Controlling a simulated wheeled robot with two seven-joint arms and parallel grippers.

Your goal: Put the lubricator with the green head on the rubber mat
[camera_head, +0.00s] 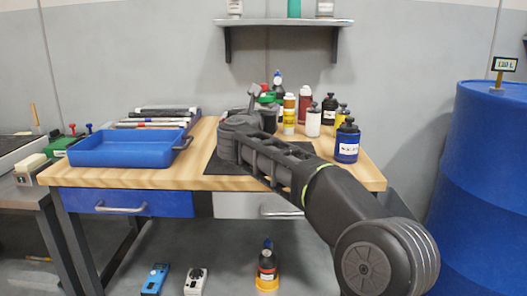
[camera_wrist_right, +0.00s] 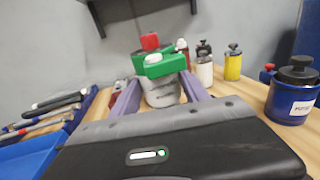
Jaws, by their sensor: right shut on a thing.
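The lubricator with the green head (camera_wrist_right: 165,64) stands upright between the purple fingers of my right gripper (camera_wrist_right: 161,88) in the wrist view. It has a red top piece and a greyish body. In the head view its green head (camera_head: 265,97) shows just behind my gripper (camera_head: 262,120), which hides most of the body. The right gripper is shut on it. The black rubber mat (camera_head: 219,168) lies on the wooden table, partly covered by my right arm. I cannot tell whether the lubricator touches the mat or table. My left gripper is not in view.
Several bottles stand close on the right, including a blue one (camera_head: 347,142), a white one (camera_head: 313,122) and a yellow one (camera_head: 341,115). A blue tray (camera_head: 128,149) is at the left. A blue barrel (camera_head: 480,170) stands right of the table. A shelf (camera_head: 283,22) hangs above.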

